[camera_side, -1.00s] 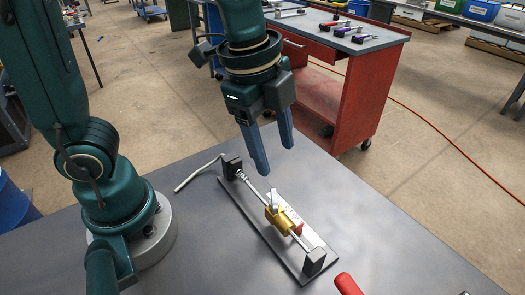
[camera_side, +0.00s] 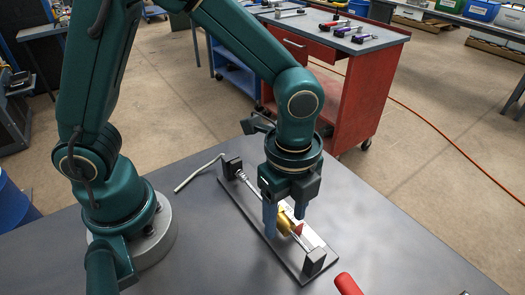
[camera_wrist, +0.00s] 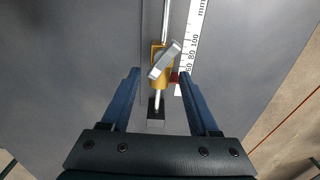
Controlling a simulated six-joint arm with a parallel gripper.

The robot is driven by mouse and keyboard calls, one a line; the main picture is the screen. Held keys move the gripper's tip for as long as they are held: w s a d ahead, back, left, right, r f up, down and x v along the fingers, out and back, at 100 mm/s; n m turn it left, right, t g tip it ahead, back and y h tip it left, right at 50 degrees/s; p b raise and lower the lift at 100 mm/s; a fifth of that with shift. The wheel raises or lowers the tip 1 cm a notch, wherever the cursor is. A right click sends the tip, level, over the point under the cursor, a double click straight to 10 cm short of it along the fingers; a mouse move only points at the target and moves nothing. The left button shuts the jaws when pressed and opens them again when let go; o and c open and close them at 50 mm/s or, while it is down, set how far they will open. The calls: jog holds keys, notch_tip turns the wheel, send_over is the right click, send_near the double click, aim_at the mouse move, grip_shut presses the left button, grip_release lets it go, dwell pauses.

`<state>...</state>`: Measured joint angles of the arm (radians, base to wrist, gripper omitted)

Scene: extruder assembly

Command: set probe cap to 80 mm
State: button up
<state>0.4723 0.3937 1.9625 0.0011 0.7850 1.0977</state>
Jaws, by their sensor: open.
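The probe cap, a gold block (camera_side: 285,222), sits on a thin metal rod on the rail fixture (camera_side: 295,266). In the wrist view the gold block (camera_wrist: 163,81) carries a slanted grey lever (camera_wrist: 165,59) on top. A red pointer (camera_wrist: 175,77) at its right side lies by the white scale (camera_wrist: 194,35), around or just below the 60 mark. My gripper (camera_side: 285,218) is low over the block, pointing down. In the wrist view my gripper's (camera_wrist: 159,74) open fingers stand either side of the block, apart from it. Side-view fingers partly hide the block.
Dark end blocks (camera_side: 314,260) (camera_side: 232,166) hold the rod. A red cylindrical object (camera_side: 347,284) lies at the table's front edge. A red cart (camera_side: 350,95) stands behind. The grey table (camera_side: 215,255) is otherwise mostly clear.

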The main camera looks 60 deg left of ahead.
grip_shut()
dwell(1.4)
